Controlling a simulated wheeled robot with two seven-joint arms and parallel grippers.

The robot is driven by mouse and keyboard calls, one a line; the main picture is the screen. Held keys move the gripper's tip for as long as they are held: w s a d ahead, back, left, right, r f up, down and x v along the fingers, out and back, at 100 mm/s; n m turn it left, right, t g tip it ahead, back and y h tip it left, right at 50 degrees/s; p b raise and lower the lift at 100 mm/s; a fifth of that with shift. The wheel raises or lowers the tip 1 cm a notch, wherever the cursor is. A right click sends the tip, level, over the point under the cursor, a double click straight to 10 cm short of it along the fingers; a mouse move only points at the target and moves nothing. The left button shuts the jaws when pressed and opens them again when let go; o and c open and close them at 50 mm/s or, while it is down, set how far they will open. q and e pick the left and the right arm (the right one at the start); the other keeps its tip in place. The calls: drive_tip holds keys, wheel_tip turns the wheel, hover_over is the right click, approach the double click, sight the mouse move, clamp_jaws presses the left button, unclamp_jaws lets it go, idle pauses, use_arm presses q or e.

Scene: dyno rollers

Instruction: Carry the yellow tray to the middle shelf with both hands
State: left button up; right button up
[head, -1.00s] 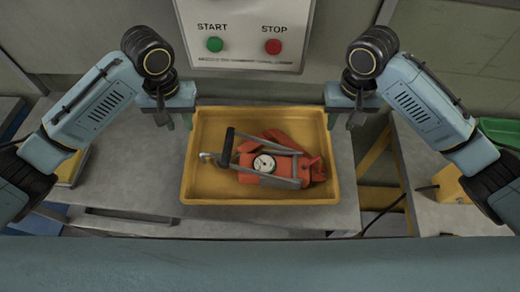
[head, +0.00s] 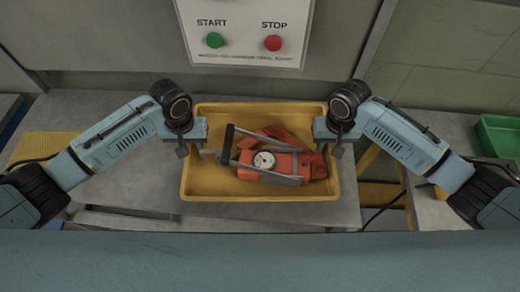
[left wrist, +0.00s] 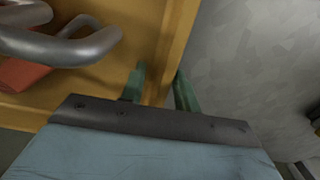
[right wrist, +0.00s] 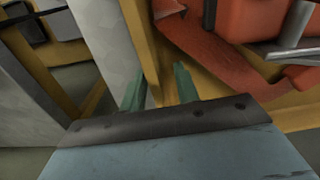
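The yellow tray (head: 225,194) sits on the grey table in the head view. It holds an orange tool (head: 270,163) with a round white gauge and grey metal bars. My left gripper (head: 184,148) is at the tray's left wall, and my right gripper (head: 337,148) is at its right wall. In the left wrist view the green fingers (left wrist: 160,88) stand apart on either side of the tray's wall (left wrist: 178,45). In the right wrist view the fingers (right wrist: 158,88) also stand apart around the wall (right wrist: 140,40). In the head view the fingertips are mostly hidden under the grippers.
A control panel with a green START button (head: 214,40) and a red STOP button (head: 273,43) stands behind the tray. The grey table (head: 130,165) is bare left of the tray. A green bin (head: 499,136) is at the far right. No shelf is clearly identifiable.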

use_arm(q)
drive_tip(key=shift+f, duration=0.2)
use_arm(e)
drive_tip(key=shift+f, duration=0.2)
use_arm(q)
drive_tip(key=c, duration=0.7)
use_arm(e)
drive_tip(key=c, duration=0.7)
use_arm(q)
drive_tip(key=shift+d, duration=0.15)
clamp_jaws()
use_arm(e)
drive_tip(key=shift+a, duration=0.15)
clamp_jaws()
